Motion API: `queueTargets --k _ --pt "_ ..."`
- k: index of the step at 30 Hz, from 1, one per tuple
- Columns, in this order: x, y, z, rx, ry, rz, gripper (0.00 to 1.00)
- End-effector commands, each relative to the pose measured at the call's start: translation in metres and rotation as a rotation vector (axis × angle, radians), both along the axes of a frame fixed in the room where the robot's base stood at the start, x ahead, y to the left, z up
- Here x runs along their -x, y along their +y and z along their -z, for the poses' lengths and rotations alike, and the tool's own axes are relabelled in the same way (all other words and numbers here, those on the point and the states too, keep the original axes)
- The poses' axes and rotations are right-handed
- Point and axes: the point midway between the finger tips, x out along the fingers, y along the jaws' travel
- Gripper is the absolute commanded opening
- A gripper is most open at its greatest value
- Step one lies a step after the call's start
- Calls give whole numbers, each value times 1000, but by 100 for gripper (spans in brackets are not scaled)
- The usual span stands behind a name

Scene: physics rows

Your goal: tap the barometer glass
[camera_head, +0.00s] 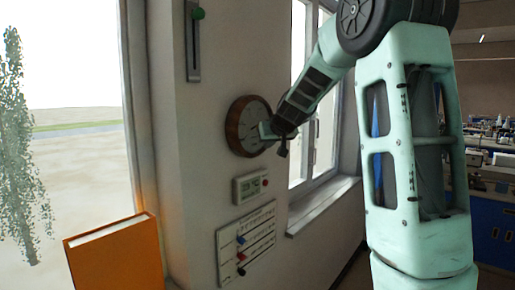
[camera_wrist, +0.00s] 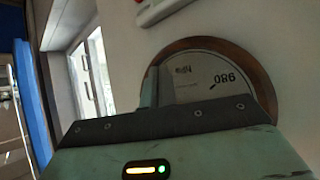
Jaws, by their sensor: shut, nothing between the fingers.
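The barometer (camera_head: 240,118) is a round dial with a brown wooden rim, mounted on the pale wall. In the wrist view the barometer (camera_wrist: 236,77) shows upside down, with "980" and "hPa" on its pale face and its upper part hidden by my gripper's body. My gripper (camera_head: 265,131) is shut and empty, its tip in front of the right part of the dial. In the wrist view the fingertips of my gripper (camera_wrist: 152,86) overlap the edge of the dial. I cannot tell whether they touch the glass.
A small digital display unit (camera_head: 250,186) and a chart board with coloured markers (camera_head: 246,243) hang below the barometer. A slide switch with a green knob (camera_head: 194,40) is above left. An orange book (camera_head: 118,256) stands at lower left. Windows flank the wall; a sill (camera_head: 322,207) juts out right.

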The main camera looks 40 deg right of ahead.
Motion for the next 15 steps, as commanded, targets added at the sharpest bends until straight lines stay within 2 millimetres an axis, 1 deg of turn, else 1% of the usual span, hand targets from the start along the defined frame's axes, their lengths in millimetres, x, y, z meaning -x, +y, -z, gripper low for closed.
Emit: queueTargets --k 1,9,15 --pt "5 -1 4 2 -1 2 0" --pt "30 -3 4 1 -2 2 0" --pt "37 -3 1 1 0 1 0"
